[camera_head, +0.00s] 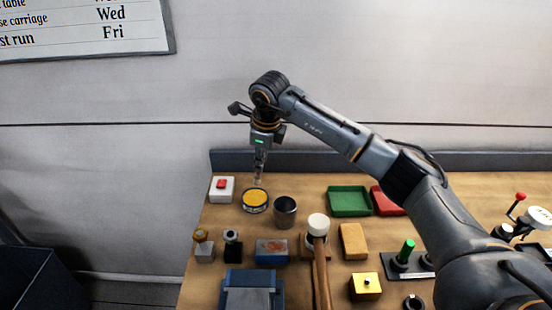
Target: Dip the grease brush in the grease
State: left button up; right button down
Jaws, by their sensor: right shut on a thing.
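The yellow grease fills a round, open tin (255,201) with a dark rim near the back left of the bench. My right gripper (259,174) points straight down just above the tin's back edge. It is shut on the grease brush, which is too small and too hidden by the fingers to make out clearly. I cannot tell whether the bristles touch the grease. My left gripper is not in view.
A grey metal cup (285,210) stands close right of the tin, and a white box with a red button (222,189) is to its left. A mallet (319,250), a green tray (349,201) and several small blocks crowd the bench. A low ledge (330,160) runs along the back.

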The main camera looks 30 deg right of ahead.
aim_at(259, 179)
jog(key=shift+w+a, duration=0.2)
jog(key=shift+w, duration=0.15)
jog(key=shift+w+f+t, duration=0.1)
jog(key=shift+w+t, duration=0.2)
jog(key=shift+t, duration=0.1)
pick_arm(q)
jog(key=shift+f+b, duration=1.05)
jog(key=shift+b, duration=0.3)
pick_arm(e)
jog(key=shift+d+f, duration=0.1)
jog(key=shift+f, duration=2.85)
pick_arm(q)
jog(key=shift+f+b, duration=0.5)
pick_arm(e)
jog(key=shift+f, duration=0.6)
jog(key=shift+r+p, duration=0.55)
jog(key=shift+r, duration=0.3)
jog(key=shift+r+p, duration=1.45)
jog(key=shift+r, duration=1.3)
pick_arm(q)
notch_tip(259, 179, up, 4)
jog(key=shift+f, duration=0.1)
